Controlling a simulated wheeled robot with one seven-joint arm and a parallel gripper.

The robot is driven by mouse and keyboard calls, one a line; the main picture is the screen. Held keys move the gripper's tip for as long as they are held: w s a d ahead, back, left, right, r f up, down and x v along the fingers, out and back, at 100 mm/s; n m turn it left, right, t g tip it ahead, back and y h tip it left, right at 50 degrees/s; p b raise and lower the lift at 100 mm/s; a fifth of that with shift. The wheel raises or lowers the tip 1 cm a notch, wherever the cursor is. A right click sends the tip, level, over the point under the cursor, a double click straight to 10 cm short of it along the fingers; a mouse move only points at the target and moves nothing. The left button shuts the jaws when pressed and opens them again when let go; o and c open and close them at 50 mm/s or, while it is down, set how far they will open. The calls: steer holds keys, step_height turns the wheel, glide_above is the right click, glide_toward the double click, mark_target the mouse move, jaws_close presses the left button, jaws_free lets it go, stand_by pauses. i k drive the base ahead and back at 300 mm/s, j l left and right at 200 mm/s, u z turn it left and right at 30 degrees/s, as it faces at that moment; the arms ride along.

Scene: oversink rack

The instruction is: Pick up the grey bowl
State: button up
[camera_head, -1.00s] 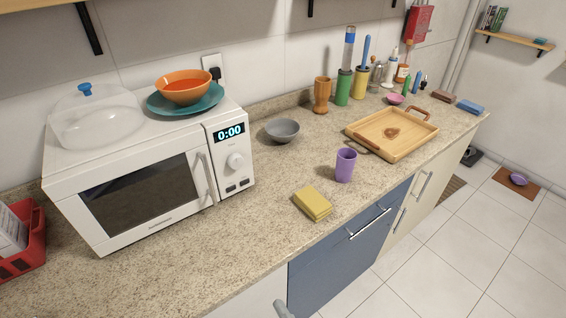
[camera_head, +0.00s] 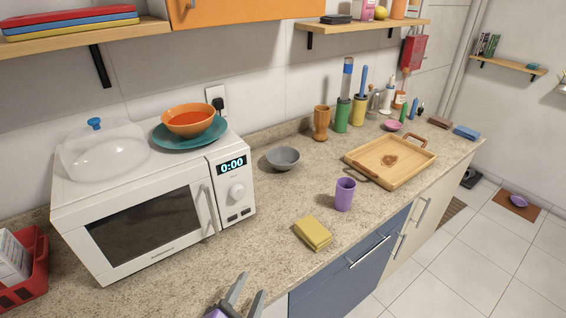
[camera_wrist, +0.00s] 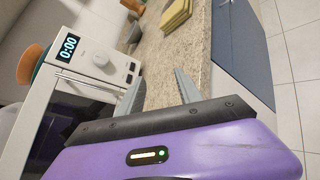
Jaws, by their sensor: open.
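The grey bowl (camera_head: 283,158) stands upright on the speckled counter (camera_head: 270,215), just right of the microwave (camera_head: 150,205) and near the wall. It looks empty. In the wrist view my gripper (camera_wrist: 160,92) points along the counter, beside the microwave.
A yellow sponge stack (camera_head: 312,233) and a purple cup (camera_head: 344,194) stand near the counter's front edge. A wooden tray (camera_head: 360,172) lies beyond. An orange bowl (camera_head: 190,119) rests on a teal plate (camera_head: 160,139) atop the microwave. Counter around the grey bowl is clear.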

mark_target(281, 158)
steer(key=i+l, duration=0.15)
steer(key=i, duration=0.35)
steer(key=i+l, duration=0.15)
steer(key=i, duration=0.3)
steer(key=i+l, duration=0.15)
steer(key=i, duration=0.35)
